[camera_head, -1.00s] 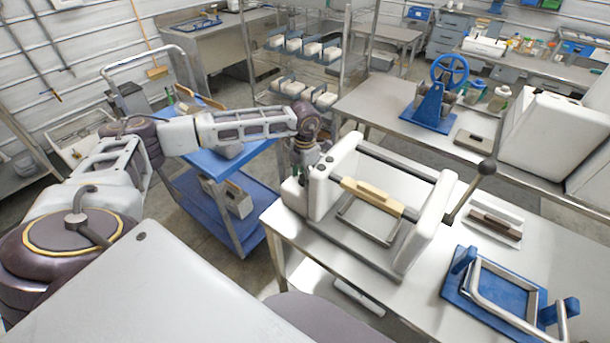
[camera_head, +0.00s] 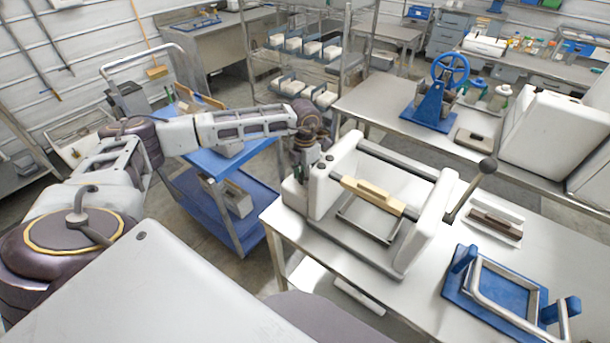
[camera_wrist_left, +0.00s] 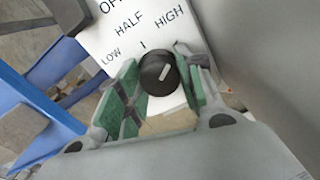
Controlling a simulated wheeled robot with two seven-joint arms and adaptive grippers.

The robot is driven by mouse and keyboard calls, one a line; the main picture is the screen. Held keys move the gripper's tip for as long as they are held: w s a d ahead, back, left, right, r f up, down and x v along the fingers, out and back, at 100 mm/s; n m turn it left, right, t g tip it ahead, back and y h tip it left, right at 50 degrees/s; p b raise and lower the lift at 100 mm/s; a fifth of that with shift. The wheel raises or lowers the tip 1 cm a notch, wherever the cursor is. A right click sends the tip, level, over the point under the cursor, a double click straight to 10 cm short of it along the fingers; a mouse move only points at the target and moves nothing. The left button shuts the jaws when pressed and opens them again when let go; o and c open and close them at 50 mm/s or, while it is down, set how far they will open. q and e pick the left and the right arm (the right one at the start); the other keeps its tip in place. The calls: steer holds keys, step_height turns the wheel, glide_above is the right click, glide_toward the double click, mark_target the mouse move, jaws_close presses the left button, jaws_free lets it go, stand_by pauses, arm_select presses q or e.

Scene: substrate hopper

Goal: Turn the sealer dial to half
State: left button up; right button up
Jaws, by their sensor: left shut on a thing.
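The sealer (camera_head: 420,235) is a white machine with two end blocks and a tan bar (camera_head: 372,193) between them, standing on the steel table. Its black round dial (camera_wrist_left: 157,74) shows in the left wrist view on a white face marked OFF, LOW, HALF and HIGH. The dial's white mark slants up and to the right, not in line with the HALF tick. My left gripper (camera_wrist_left: 160,88) has its green-padded fingers on both sides of the dial, shut on it. In the head view, the left gripper (camera_head: 305,165) is at the sealer's left end, which hides the dial. My right gripper is not in view.
A blue frame fixture (camera_head: 500,290) and a small tray with a brown block (camera_head: 495,224) lie right of the sealer. A black-knobbed lever (camera_head: 486,168) rises at its right end. A blue cart (camera_head: 215,205) stands left of the table.

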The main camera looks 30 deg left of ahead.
arm_select(q)
steer(key=n+b, duration=0.1)
steer(key=n, duration=0.2)
steer(key=n+b, duration=0.1)
steer(key=n, duration=0.2)
steer(key=shift+b, duration=0.35)
steer(key=n+b, duration=0.1)
steer(key=n, duration=0.3)
steer(key=shift+n, duration=0.4)
steer(key=shift+r, duration=0.1)
steer(key=shift+w, duration=0.1)
steer(key=o, duration=1)
steer(key=shift+d, duration=0.1)
step_height(320, 180, up, 12)
